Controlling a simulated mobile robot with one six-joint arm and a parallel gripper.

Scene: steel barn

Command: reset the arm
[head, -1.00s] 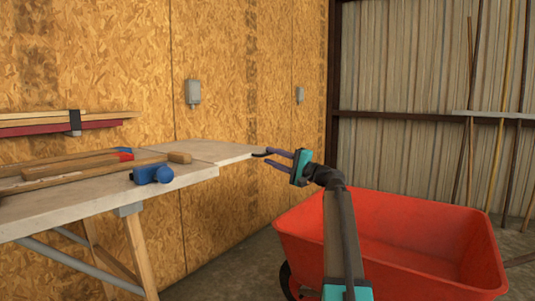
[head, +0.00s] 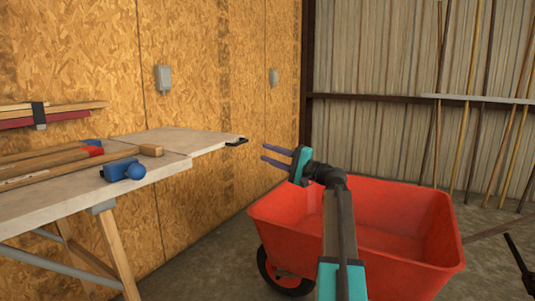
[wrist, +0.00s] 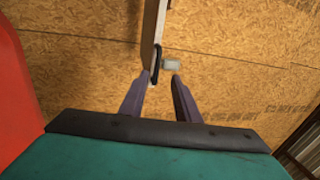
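My gripper (head: 264,152) points left in the head view, above and just left of the red wheelbarrow. Its two purple fingers are apart with nothing between them. In the wrist view the fingers (wrist: 157,82) also stand apart. A small black object (head: 237,142) sits at the right end of the workbench, a short gap beyond the fingertips. It also shows in the wrist view (wrist: 155,63), ahead of the gap between the fingers; its exact kind is unclear.
The workbench (head: 55,200) on the left holds wooden-handled tools (head: 50,165) and a blue tool (head: 124,171). The red wheelbarrow (head: 290,232) stands beneath my arm. Long poles (head: 478,100) lean on the metal wall at right. Open floor lies between bench and wheelbarrow.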

